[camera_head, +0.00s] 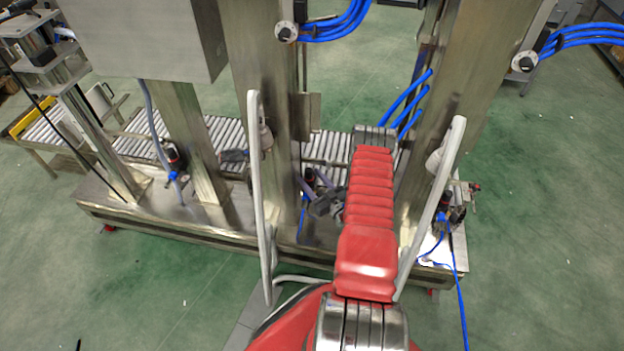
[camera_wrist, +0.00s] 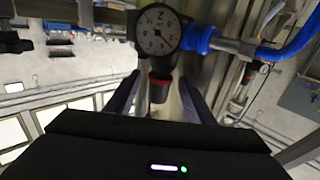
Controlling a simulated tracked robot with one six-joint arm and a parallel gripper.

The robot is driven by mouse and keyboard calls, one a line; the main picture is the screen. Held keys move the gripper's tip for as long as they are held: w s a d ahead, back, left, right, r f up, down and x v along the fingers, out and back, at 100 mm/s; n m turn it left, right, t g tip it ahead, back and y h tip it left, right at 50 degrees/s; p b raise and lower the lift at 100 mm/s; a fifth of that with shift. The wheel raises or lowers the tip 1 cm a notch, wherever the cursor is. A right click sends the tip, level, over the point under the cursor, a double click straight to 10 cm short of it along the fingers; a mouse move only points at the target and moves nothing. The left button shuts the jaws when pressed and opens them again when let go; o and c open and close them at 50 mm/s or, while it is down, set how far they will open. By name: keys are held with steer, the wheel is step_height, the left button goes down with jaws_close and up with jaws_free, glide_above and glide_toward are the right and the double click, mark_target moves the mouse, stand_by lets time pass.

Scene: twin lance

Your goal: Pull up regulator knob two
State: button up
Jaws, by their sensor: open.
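In the wrist view, a regulator with a round white-faced gauge (camera_wrist: 159,32) is at the top centre. Its dark knob with a red band (camera_wrist: 160,82) points down in the picture. My gripper (camera_wrist: 158,90) is open, with one finger on each side of the knob. Gaps show between the fingers and the knob, so I see no grip on it. In the head view, the middle regulator (camera_head: 309,178) is small and partly hidden by the frame post and my gripper (camera_head: 318,199), which is beside it. I cannot read any number on the regulator.
Another regulator (camera_head: 173,157) stands at the left and one more (camera_head: 441,218) at the right. Steel posts (camera_head: 270,90) rise close to my arm. A blue hose (camera_wrist: 292,42) joins the gauge regulator from the right. A roller conveyor (camera_head: 225,135) runs behind.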

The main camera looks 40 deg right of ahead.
steer(key=s+a, duration=0.1)
steer(key=s, duration=1.2)
steer(key=shift+s+a, duration=0.25)
steer(key=shift+a, duration=0.1)
